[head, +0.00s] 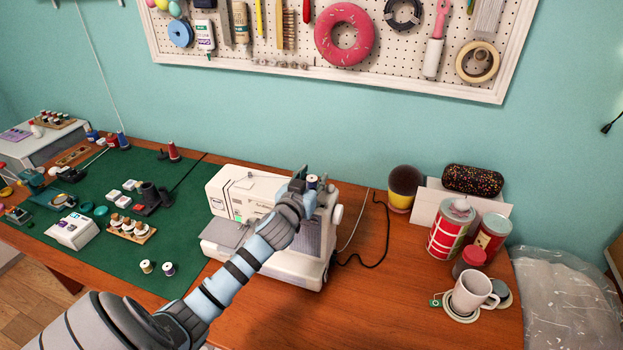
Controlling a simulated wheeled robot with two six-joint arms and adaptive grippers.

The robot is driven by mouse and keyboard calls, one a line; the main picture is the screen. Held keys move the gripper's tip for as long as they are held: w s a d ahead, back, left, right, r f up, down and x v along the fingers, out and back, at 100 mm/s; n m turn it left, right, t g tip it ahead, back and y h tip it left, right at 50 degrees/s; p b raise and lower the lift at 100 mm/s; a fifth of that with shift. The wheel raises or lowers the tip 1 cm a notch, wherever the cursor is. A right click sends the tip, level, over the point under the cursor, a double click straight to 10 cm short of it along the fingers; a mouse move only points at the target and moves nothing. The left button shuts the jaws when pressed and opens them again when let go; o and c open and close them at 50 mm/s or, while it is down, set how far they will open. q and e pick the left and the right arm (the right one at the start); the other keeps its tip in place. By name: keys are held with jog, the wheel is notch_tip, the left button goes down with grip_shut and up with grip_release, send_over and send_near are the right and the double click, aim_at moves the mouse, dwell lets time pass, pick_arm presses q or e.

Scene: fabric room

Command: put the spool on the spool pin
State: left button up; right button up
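My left arm reaches in from the bottom left across the front of the white sewing machine (232,188). My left gripper (303,181) is at the machine's top right. A small spool with a pale top and dark thread (312,181) shows right at the fingertips, over the machine's top. The fingers are small and seen from behind, so I cannot tell whether they grip the spool or stand beside it. The spool pin cannot be made out there; the gripper and spool cover that spot. My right gripper is not in view.
Two loose spools, one yellowish (147,267) and one dark (168,269), stand on the green mat (190,255). A wooden rack of spools (131,231) is behind them. A cup (473,291) and tins (451,229) stand at right. The table front right of the machine is clear.

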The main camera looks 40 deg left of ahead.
pick_arm(q)
jog(key=shift+s, duration=0.1)
jog(key=v, duration=1.2)
